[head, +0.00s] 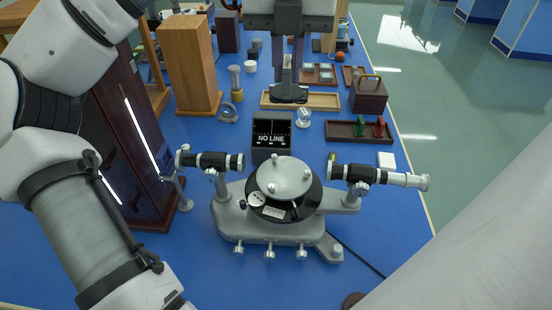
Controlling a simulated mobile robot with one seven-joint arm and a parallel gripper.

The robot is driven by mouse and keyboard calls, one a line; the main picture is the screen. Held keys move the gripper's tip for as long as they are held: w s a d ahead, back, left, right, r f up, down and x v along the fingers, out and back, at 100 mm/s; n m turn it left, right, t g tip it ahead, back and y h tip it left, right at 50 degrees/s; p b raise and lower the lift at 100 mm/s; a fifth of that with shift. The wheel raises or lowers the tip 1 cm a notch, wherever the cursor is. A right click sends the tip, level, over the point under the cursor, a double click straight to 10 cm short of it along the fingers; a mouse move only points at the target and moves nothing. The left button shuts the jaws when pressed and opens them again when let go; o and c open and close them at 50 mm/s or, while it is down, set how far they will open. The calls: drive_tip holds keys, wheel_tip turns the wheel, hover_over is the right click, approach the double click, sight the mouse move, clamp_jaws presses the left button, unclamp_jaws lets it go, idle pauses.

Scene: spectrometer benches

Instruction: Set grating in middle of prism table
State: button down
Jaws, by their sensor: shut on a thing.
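The spectrometer (232,212) stands on the blue bench in the lower middle. Its prism table (283,180) is a bare round silver plate with small upright knobs, above a black disc. My gripper (288,62) is at the top middle, well behind the spectrometer, pointing down. It is shut on the grating (288,92), which has a dark base and an upright part between the fingers. The grating is at a light wooden tray (325,101). I cannot tell whether it touches the tray or is just above it. The fingers partly hide it.
A black box reading "NO LINE" (271,137) stands just behind the prism table. The collimator and telescope tubes (388,177) stick out either side. A tall wooden block (188,65) stands at back left, a brown tray (350,131) and brown box (368,98) at right.

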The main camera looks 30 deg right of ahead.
wheel_tip(320, 180, down, 19)
drive_tip(key=shift+s+f+b, duration=0.1)
drive_tip(key=shift+b, duration=0.2)
drive_tip(key=shift+f, duration=0.15)
drive_tip(key=c, duration=1.5)
unclamp_jaws()
drive_tip(key=shift+o, duration=0.2)
wheel_tip(320, 180, up, 12)
drive_tip(key=shift+r, duration=0.2)
drive_tip(key=shift+f, duration=0.1)
